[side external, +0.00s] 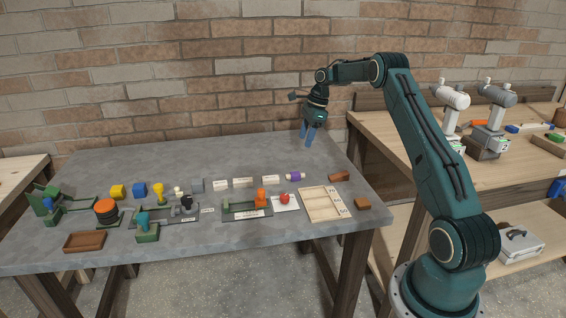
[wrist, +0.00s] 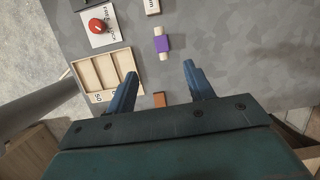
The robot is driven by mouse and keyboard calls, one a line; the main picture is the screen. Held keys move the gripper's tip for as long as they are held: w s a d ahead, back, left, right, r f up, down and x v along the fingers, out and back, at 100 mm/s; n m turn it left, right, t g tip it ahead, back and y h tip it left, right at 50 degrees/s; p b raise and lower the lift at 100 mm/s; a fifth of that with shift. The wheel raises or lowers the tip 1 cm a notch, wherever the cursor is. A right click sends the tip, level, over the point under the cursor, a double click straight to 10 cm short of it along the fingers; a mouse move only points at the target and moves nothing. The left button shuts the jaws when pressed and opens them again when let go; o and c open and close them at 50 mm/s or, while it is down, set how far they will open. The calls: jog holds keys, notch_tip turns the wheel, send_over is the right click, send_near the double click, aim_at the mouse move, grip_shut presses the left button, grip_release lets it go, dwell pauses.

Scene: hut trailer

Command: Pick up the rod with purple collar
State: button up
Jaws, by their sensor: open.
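The rod with purple collar (side external: 295,176) lies on the grey table, a short pale rod with a purple band around its middle. In the wrist view the rod (wrist: 162,43) lies beyond the fingertips, roughly midway between them, with pale ends showing on both sides of the collar. My gripper (side external: 309,140) is in the air above the back right part of the table, pointing down and apart from the rod. In the wrist view its two blue fingers (wrist: 159,70) are spread with nothing between them.
A wooden compartment tray (side external: 325,204) and a red object on a white card (side external: 285,200) lie near the rod. White labelled blocks (side external: 270,180) stand left of it. Brown blocks (side external: 339,176) lie to its right. Several coloured parts fill the table's left half. The back is clear.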

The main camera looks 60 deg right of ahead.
send_over(295, 173)
jog(key=s+d, duration=0.1)
jog(key=s, duration=0.1)
jog(key=x, duration=0.2)
jog(key=d+x, duration=0.1)
jog(key=x, duration=0.2)
jog(key=s+x, duration=0.1)
jog(key=x, duration=0.1)
jog(key=shift+w+d+f, duration=0.1)
jog(key=shift+d+f, duration=0.05)
jog(key=shift+f, duration=0.35)
jog(key=shift+w+f, duration=0.1)
jog(key=shift+f, duration=0.35)
jog(key=shift+f, duration=0.1)
jog(key=shift+x, duration=2.5)
jog(key=shift+c, duration=0.2)
jog(key=c, duration=1)
